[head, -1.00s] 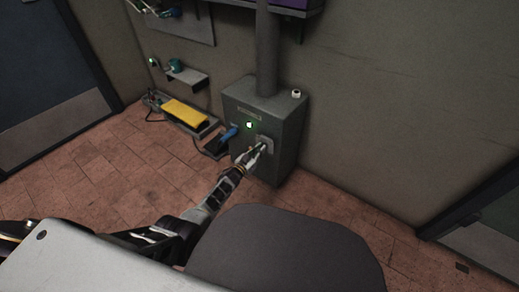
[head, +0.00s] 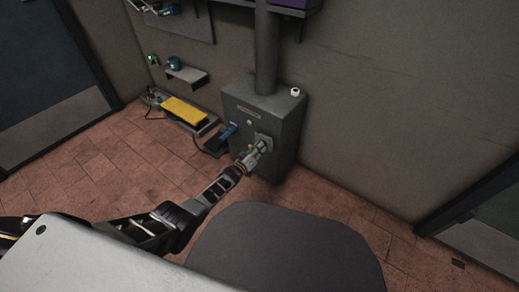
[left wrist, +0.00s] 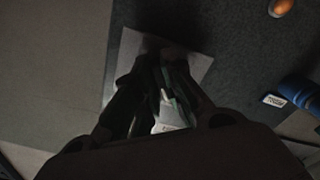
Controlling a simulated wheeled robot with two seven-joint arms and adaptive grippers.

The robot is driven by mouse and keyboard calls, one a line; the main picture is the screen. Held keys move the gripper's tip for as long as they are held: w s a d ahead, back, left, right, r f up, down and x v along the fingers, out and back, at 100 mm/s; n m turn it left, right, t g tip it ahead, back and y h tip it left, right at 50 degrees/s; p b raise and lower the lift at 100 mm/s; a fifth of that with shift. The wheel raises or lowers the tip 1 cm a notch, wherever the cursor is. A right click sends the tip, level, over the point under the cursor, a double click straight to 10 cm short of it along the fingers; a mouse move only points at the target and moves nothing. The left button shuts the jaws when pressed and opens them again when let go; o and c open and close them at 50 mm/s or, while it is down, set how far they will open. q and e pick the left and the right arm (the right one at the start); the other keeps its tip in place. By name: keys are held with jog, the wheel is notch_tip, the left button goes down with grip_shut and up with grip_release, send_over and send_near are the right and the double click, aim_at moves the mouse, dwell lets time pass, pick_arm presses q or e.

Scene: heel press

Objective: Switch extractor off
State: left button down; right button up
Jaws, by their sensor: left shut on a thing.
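The extractor (head: 268,107) is a dark grey box against the wall with a thick pipe rising from its top. A small round lamp (head: 249,122) on its front looks pale and unlit. A light grey switch plate (head: 266,139) is to the lamp's lower right; it also shows in the left wrist view (left wrist: 195,66). My left gripper (head: 263,146) is at this plate, shut on the switch. In the left wrist view my dark fingers (left wrist: 160,88) close over it and hide most of it. My right gripper is out of view.
A yellow block (head: 184,110) lies on a low tray farther left, under a small wall shelf (head: 187,75). A grey rounded surface (head: 285,252) fills the near foreground. Tiled floor is open on the left.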

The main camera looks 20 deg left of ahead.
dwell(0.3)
pick_arm(q)
jog(key=c, duration=1.5)
grip_release()
jog(key=shift+s, duration=0.15)
jog(key=v, duration=1.1)
jog(key=shift+s+a, duration=0.15)
jog(key=shift+s, duration=0.2)
